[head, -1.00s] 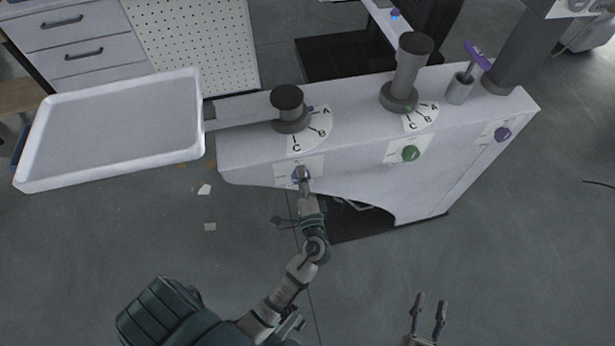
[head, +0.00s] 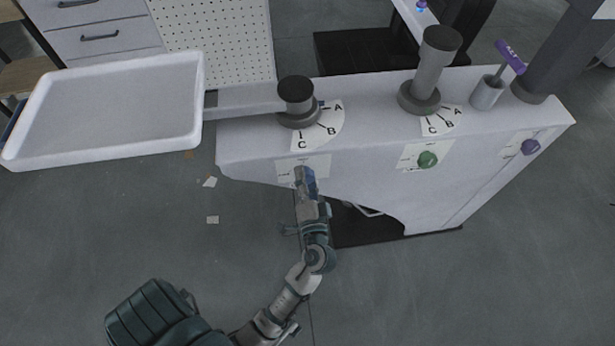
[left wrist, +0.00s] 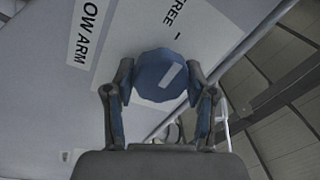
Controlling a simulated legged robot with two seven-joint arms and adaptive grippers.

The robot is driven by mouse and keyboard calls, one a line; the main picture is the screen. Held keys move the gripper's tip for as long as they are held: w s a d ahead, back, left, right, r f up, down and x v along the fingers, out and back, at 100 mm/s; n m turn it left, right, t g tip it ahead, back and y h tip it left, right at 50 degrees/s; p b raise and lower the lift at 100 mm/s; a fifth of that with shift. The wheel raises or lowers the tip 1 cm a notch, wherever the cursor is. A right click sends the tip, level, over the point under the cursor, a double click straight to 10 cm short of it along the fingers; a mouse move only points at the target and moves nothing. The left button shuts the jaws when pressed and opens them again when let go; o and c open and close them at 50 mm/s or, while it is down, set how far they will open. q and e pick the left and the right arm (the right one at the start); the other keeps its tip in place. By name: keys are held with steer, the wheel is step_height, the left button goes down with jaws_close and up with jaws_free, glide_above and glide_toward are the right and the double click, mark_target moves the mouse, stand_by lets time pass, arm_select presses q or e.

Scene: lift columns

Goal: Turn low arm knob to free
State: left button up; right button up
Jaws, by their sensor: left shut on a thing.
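The low arm knob (left wrist: 158,78) is blue and faceted, with a pale pointer bar, and shows in the left wrist view. The bar slants up and right, roughly toward the tick beside the word FREE on the label (left wrist: 112,30), which also reads "LOW ARM" in part. My left gripper (left wrist: 160,85) has one finger on each side of the knob and is shut on it. In the head view, my left gripper (head: 305,178) reaches the front face of the white console (head: 260,147) and mostly hides the knob. My right gripper is out of view.
A green knob (head: 428,159) and a purple knob (head: 530,147) sit farther right on the console. Lettered dials surround two dark posts (head: 297,95) (head: 431,70) on top. A white tray (head: 110,110) extends left. Open floor lies in front.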

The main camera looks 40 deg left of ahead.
arm_select(q)
steer(key=shift+f, duration=0.35)
steer(key=o, duration=1.2)
steer(key=shift+c, duration=0.2)
steer(key=shift+r, duration=0.15)
steer(key=shift+r, duration=0.1)
